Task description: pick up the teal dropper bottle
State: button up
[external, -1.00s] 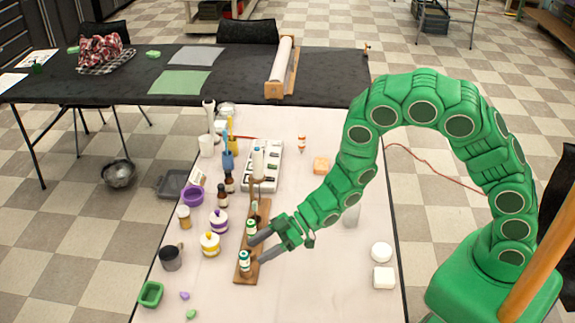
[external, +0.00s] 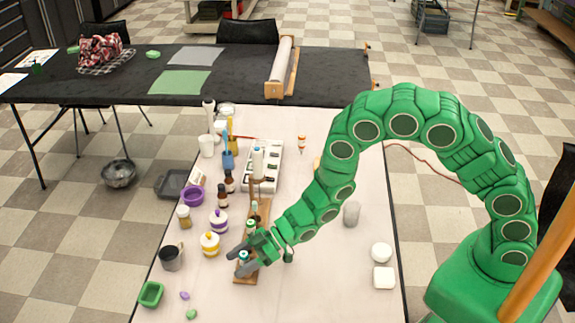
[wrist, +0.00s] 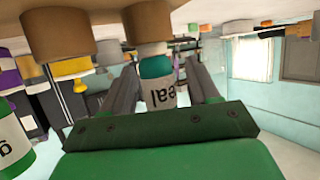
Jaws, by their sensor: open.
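The teal dropper bottle (external: 244,257) stands at the near end of a wooden rack (external: 245,279). In the wrist view its white label (wrist: 160,94) reads "eal" upside down, with a teal band and a pale cap part above it in the picture. My gripper (external: 238,262) is open around the bottle, one finger on each side; the fingers partly hide it in the external view. In the wrist view my gripper (wrist: 162,82) shows the bottle between its fingers. I cannot tell whether either finger touches it.
Yellow-and-white (external: 210,245) and purple-and-white (external: 218,221) jars and a dark mug (external: 171,258) stand left of the rack. The table right of the rack is mostly clear.

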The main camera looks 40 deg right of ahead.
jog(key=shift+a+f, duration=0.1)
jog(key=shift+a, duration=0.05)
jog(key=c, duration=1)
jog(key=shift+r, duration=5.05)
